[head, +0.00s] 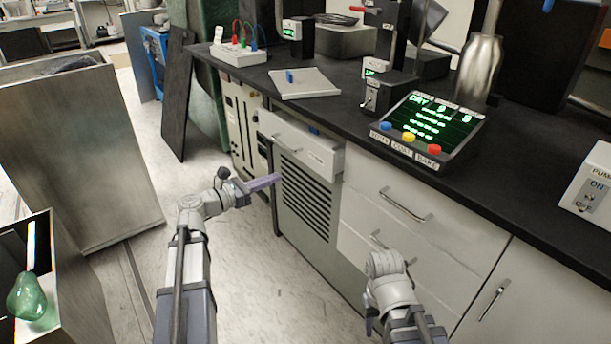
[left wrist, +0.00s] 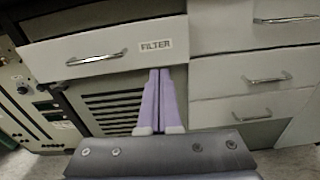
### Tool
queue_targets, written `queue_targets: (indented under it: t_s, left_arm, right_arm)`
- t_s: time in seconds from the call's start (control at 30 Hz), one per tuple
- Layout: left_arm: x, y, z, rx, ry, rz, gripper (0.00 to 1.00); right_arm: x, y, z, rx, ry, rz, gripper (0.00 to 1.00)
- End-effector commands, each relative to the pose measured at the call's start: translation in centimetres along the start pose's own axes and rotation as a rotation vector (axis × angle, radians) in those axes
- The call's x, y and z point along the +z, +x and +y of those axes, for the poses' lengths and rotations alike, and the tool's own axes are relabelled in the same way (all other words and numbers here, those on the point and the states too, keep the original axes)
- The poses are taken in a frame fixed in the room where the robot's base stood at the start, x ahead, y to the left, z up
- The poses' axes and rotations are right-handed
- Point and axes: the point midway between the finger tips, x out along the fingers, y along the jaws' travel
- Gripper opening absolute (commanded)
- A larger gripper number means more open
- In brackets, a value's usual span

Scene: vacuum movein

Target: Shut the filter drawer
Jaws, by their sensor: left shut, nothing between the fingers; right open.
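The filter drawer (head: 295,147) is a pale drawer at the top of a grey louvred cabinet, with a bar handle. Its front stands out somewhat from the cabinet, and part of its side shows. The left wrist view shows the drawer front (left wrist: 110,50) with a "FILTER" label at its right end. My left gripper (head: 278,178) is shut and empty, with its purple fingertips (left wrist: 160,72) close to the lower right part of the drawer front. Whether they touch it is unclear.
A black worktop (head: 345,110) runs above the drawers, carrying a control box (head: 435,125) and a pale tray (head: 303,83). White drawers (head: 420,205) stand right of the filter drawer. A metal bin (head: 75,140) stands at left. Open floor lies between.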

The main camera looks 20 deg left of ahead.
Motion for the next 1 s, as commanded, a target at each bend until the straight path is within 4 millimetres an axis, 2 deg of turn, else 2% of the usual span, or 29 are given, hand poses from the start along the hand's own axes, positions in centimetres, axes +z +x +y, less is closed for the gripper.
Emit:
queue_targets:
  t_s: [0.03, 0.2, 0.37, 0.47, 0.8, 1.0]
  left_arm:
    - [-0.3, -0.3, -0.1, 0.002, -0.024, -0.019, 0.00]
    - [0.2, -0.5, 0.0, 0.002, -0.053, -0.042, 0.00]
    - [0.2, 0.3, 0.0, 0.001, -0.051, -0.041, 0.00]
    - [0.3, 1.8, 0.0, -0.001, -0.050, -0.040, 0.00]
    - [0.5, 8.8, 0.1, -0.002, -0.049, -0.039, 0.00]
    - [0.6, 11.8, 0.1, 0.001, -0.049, -0.039, 0.00]
  right_arm:
    - [0.0, 0.7, -0.1, 0.000, 0.000, 0.000, 0.50]
    - [0.0, 0.7, -0.1, 0.000, -0.001, 0.000, 0.50]
    - [0.0, 0.7, -0.1, 0.000, -0.001, 0.000, 0.50]
    - [0.0, 0.7, -0.1, 0.000, -0.001, 0.000, 0.50]
    - [0.0, 0.7, -0.1, 0.000, -0.001, 0.000, 0.50]
    - [0.0, 0.7, -0.1, 0.000, -0.001, 0.000, 0.50]
